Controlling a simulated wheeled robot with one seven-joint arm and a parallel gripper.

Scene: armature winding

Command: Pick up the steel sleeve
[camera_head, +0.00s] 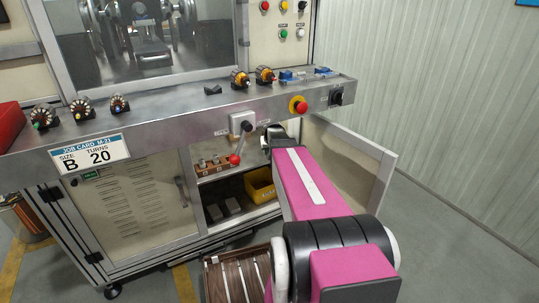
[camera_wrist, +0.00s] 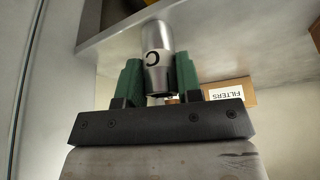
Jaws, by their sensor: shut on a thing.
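In the wrist view a steel sleeve (camera_wrist: 156,48), a shiny cylinder with a dark mark like a letter C, stands between the green fingers of my gripper (camera_wrist: 158,75). The fingers are shut on it from both sides. The sleeve's far end shows beyond the fingertips, close to a pale shelf panel (camera_wrist: 205,30); I cannot tell whether they touch. In the head view my arm reaches to the open cabinet under the bench, and my gripper is hidden there. A brown rack (camera_head: 216,168) with small metal pieces stands on the cabinet's upper shelf.
A cardboard box marked FILTERS (camera_wrist: 238,97) is near the gripper. In the head view the open cabinet door (camera_head: 350,165) stands right of my arm. A yellow bin (camera_head: 262,187) sits on the lower shelf.

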